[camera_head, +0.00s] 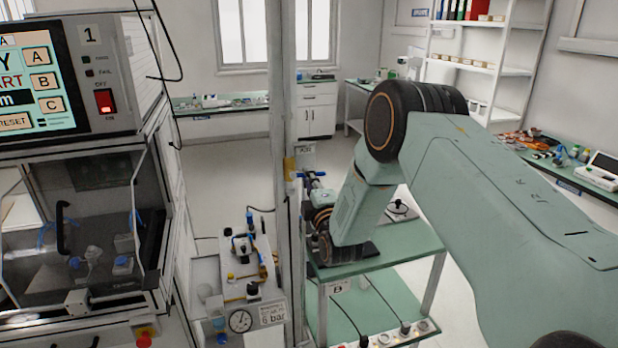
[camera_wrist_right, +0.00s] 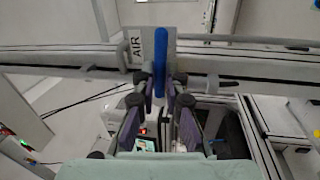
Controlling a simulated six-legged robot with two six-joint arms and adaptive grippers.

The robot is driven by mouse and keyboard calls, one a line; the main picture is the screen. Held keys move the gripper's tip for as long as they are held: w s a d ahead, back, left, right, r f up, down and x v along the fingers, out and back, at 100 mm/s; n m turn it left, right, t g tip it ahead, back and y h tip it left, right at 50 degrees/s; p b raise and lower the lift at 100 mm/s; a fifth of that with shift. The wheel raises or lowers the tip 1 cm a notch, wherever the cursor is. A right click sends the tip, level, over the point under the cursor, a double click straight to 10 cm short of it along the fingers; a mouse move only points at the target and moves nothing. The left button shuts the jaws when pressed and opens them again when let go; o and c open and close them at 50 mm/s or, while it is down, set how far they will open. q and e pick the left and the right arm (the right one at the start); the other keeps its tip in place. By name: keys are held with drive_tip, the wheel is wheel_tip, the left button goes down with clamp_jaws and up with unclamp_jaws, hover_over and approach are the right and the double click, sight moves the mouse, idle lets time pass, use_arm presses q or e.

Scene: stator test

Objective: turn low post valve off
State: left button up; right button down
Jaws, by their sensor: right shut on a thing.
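The low post valve has a blue lever (camera_wrist_right: 160,58), which stands beside an AIR label (camera_wrist_right: 134,46) in the right wrist view. The lever lies across the line of the grey post (camera_wrist_right: 75,58) there. My right gripper (camera_wrist_right: 160,82) is shut on the lever's lower part, one finger on each side. The valve body is mostly hidden. My left gripper is not in view.
A test cabinet (camera_head: 150,115) with a screen stands at the left. A pneumatic panel with a gauge (camera_head: 240,320) is left of the post. A green-topped table (camera_head: 400,245) stands behind my right arm. Shelves (camera_head: 465,68) are at the back right.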

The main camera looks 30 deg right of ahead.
drive_tip(key=shift+d+r+n, duration=0.1)
drive_tip(key=shift+r+n, duration=0.2)
drive_tip(key=shift+n, duration=0.3)
drive_tip(key=c, duration=1.4)
unclamp_jaws()
drive_tip(key=shift+f, duration=0.1)
drive_tip(key=shift+s, duration=0.1)
drive_tip(key=v, duration=1.1)
drive_tip(key=shift+s+f, duration=0.15)
drive_tip(key=shift+s, duration=0.2)
